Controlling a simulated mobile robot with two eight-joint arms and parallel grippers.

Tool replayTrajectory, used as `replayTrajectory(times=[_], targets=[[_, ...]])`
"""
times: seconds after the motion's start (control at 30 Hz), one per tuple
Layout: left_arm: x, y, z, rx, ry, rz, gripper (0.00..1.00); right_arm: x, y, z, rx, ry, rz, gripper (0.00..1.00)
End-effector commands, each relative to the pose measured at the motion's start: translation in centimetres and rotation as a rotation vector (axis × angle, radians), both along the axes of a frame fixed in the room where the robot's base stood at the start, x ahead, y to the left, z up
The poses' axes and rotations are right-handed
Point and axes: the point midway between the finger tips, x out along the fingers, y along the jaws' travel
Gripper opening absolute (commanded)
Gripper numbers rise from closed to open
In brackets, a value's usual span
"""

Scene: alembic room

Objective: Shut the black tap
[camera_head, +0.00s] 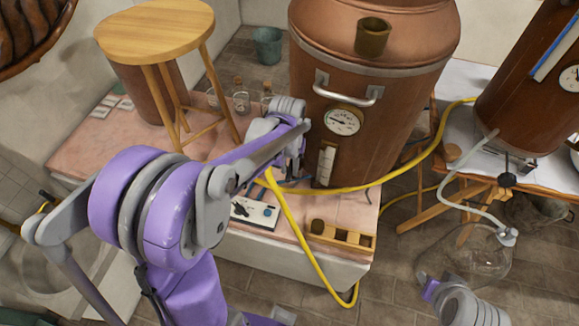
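A black tap-like knob (507,180) shows below the copper vessel at the right, beside a pale hose. I cannot tell whether it is open or shut. My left arm reaches across the pink-topped bench. My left gripper (291,165) is at the lower left side of the large copper boiler (395,120), well apart from that black knob. Its fingers are small and partly hidden by the wrist, so their opening is unclear. Anything right behind the wrist is hidden. Part of my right arm shows at the bottom right; its gripper does not show.
A wooden stool (155,30) and glass bottles (240,101) stand on the bench (90,145). A white control box (254,213) and a wooden rack (341,236) lie near its front edge. A yellow hose (304,245) crosses it. A glass flask (470,255) stands at the right.

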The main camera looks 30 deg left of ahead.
Motion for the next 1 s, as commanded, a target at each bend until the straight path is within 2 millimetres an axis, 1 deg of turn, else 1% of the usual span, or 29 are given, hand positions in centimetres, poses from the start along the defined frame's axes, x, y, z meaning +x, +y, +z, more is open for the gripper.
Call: replayTrajectory(times=[0.03, 0.13, 0.47, 0.63, 0.77, 1.0], targets=[[0.0, 0.0, 0.0, 0.000, 0.000, 0.000, 0.18, 0.0, 0.0, 0.0, 0.000, 0.000, 0.000, 0.34], [0.0, 0.0, 0.0, 0.000, 0.000, 0.000, 0.00, 0.0, 0.0, 0.0, 0.000, 0.000, 0.000, 0.34], [0.0, 0.0, 0.0, 0.000, 0.000, 0.005, 0.00, 0.0, 0.0, 0.0, 0.000, 0.000, 0.000, 0.34], [0.0, -0.1, 0.0, 0.000, 0.001, 0.042, 0.00, -0.1, 0.0, -0.3, 0.000, 0.003, 0.000, 0.34], [0.0, -0.2, -0.1, 0.000, 0.000, 0.107, 0.00, -0.3, 0.0, -0.7, 0.000, 0.006, 0.000, 0.34], [0.2, -0.7, -0.1, 0.000, 0.002, 0.298, 0.00, -0.7, 0.0, -1.7, 0.000, 0.014, 0.000, 0.34]])
